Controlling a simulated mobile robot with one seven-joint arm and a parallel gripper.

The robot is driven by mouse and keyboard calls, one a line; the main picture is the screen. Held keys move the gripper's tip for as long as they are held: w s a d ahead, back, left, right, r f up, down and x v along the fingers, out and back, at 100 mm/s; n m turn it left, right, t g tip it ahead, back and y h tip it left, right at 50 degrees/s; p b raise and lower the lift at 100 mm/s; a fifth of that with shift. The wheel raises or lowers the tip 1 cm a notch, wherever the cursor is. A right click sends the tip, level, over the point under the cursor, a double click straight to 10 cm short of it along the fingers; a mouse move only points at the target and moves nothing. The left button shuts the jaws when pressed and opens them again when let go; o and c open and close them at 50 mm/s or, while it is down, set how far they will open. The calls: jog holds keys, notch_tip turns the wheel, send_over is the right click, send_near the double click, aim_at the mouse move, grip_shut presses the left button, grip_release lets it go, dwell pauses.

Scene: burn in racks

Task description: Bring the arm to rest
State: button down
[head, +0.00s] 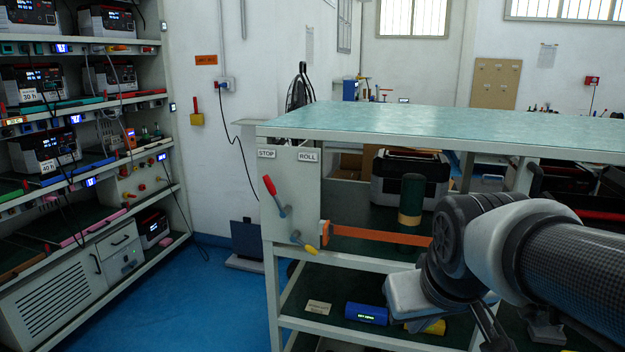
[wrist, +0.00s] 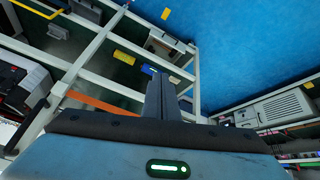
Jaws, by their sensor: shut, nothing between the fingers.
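My arm reaches in from the right edge of the head view, in front of the green-topped bench (head: 420,122). It bends downward, and my gripper (head: 492,332) hangs low, partly cut off by the bottom edge. In the wrist view my gripper (wrist: 160,82) shows as dark fingers shut together with nothing between them. Below the fingers the wrist view shows the bench frame and the blue floor.
The bench has a red-handled lever (head: 272,187), a yellow-handled lever (head: 302,243) and an orange bar (head: 380,235). A blue device (head: 366,313) lies on its lower shelf. A rack (head: 100,188) of instruments stands left.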

jog(key=s+a+r+m+p, duration=0.1)
jog(key=s+a+r+p, duration=0.15)
jog(key=s, duration=0.45)
notch_tip(320, 180, up, 22)
jog(key=p, duration=2.1)
jog(key=shift+d+r+y, duration=0.15)
jog(key=shift+d+y, duration=0.15)
jog(key=shift+d, duration=0.05)
